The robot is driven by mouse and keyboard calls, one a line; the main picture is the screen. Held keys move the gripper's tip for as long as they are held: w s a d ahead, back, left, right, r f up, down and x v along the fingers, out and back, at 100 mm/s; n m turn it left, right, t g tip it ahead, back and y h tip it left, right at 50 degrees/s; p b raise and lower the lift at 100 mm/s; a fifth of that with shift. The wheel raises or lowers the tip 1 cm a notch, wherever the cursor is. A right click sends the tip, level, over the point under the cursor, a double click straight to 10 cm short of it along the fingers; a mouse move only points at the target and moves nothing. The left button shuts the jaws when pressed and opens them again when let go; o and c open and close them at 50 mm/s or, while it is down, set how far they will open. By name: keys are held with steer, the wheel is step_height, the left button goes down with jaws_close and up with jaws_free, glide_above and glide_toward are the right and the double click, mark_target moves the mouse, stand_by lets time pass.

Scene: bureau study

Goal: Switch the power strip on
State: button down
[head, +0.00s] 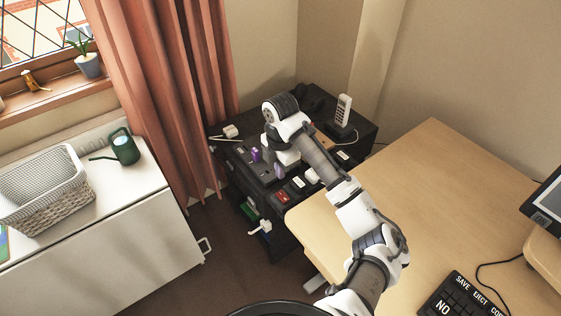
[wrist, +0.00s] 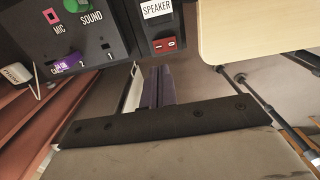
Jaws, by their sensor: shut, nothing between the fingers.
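The power strip is a long black block on the dark cabinet; its near end (head: 274,203) shows in the head view, with white labels and plugs further along. A red rocker switch (head: 283,197) sits near that end. In the wrist view the strip's end (wrist: 160,57) carries the red switch (wrist: 165,43) beside a "SPEAKER" label (wrist: 157,9). I cannot tell which way the rocker is tilted. My gripper (head: 280,172) is shut and empty, above and beside the strip. Its dark fingers (wrist: 158,84) show below the switch in the wrist view, apart from it.
A black panel (wrist: 105,40) with "MIC" and "SOUND" labels lies beside the strip, with a purple tag (wrist: 68,63). The wooden desk (head: 400,190) is close on the right; the curtain (head: 165,90) hangs at left. A white plug (head: 265,226) hangs in front.

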mark_target(280, 194)
step_height(280, 194, down, 8)
steer(key=shift+f+p, duration=0.2)
steer(key=shift+p, duration=0.85)
steer(key=shift+f, duration=0.1)
